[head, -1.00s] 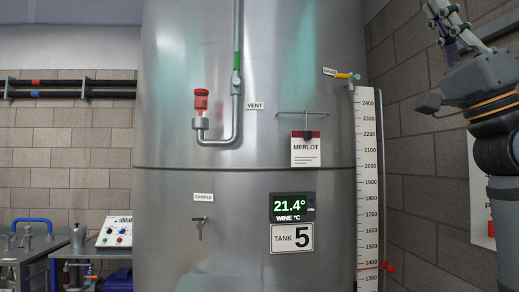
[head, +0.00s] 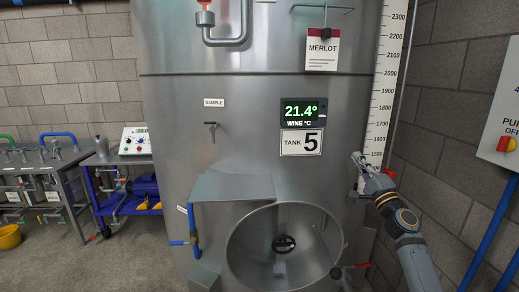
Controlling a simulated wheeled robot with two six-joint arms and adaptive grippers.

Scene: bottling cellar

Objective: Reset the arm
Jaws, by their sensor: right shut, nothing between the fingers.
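My right gripper (head: 360,163) is in the head view, right of centre, in front of the lower part of the white level scale (head: 388,90). Its fingers point up and to the left, and it is shut with nothing held. My right arm comes up from the lower right edge. My left gripper is not in view. The steel tank (head: 240,170) labelled Tank 5 stands just left of the right gripper; I cannot tell whether they touch.
The tank's round manway (head: 284,243) opens at the bottom centre. A pump switch box (head: 502,125) hangs on the right wall. A bench (head: 75,170) and a blue cart (head: 120,206) stand at left, with open floor before them.

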